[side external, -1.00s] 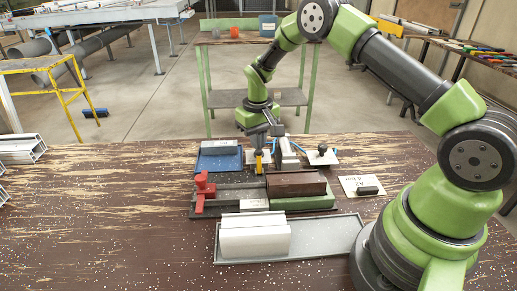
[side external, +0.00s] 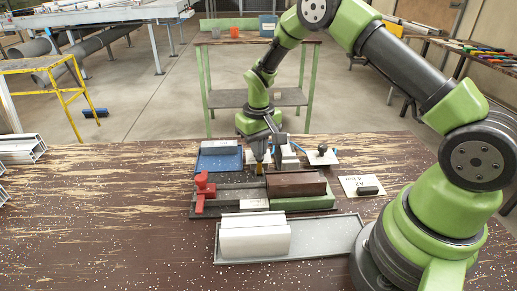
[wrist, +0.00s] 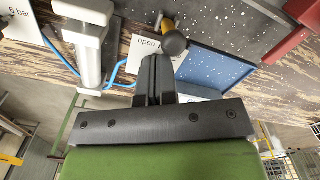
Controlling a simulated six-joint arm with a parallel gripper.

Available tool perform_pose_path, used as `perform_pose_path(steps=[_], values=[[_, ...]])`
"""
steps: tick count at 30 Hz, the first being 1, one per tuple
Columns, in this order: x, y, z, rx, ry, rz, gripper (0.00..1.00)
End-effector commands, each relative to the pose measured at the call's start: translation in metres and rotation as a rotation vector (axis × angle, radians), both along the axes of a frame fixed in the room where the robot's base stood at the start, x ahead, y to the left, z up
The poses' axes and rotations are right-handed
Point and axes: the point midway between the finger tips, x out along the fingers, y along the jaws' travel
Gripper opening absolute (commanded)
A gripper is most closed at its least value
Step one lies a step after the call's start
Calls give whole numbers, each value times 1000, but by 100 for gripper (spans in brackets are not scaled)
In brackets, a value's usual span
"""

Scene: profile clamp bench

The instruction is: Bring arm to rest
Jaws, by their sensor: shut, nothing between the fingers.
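My gripper (wrist: 154,62) is shut and empty in the wrist view, its two dark fingers together. A card reading "open" (wrist: 143,47) lies by the lever.
A red clamp piece (side external: 204,187), a brown block (side external: 296,184) and a blue tray (side external: 220,161) sit around the fixture. White profiles (side external: 254,237) lie in a grey tray (side external: 335,240) in front. A white cylinder (wrist: 91,40) with blue hoses stands near my gripper. The bench's left side is largely clear.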

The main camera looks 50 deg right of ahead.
Motion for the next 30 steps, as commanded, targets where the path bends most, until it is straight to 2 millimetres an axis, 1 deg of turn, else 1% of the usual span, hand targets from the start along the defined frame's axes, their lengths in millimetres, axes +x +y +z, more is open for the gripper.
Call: perform_pose_path(steps=[14, 30], values=[[-13, 14, 0, 0, 0, 1, 0], [-13, 14, 2, 0, -1, 0, 0]])
